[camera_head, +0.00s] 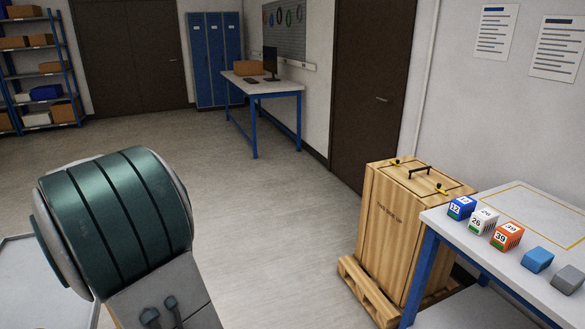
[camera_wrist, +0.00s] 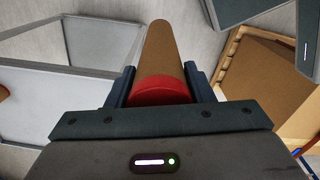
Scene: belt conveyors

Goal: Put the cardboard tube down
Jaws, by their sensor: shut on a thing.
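The cardboard tube (camera_wrist: 160,50) is brown with a red end cap (camera_wrist: 160,89). It shows only in the wrist view, extending away from my gripper. My gripper (camera_wrist: 158,82) is shut on the tube near its red-capped end, with one dark finger on each side. The tube's far end is at the top of the wrist view, and pale floor shows around it. What lies directly under the tube is hidden. In the head view my arm fills the lower left, and neither the gripper nor the tube is visible there.
A wooden crate (camera_head: 385,235) on a pallet stands right of centre. Beside it, a white table (camera_head: 470,243) holds several small blocks. A blue-legged desk (camera_head: 262,87) is at the back. A grey-framed, pale-panelled structure (camera_wrist: 60,95) lies left in the wrist view. Open floor (camera_head: 265,190) spans the middle.

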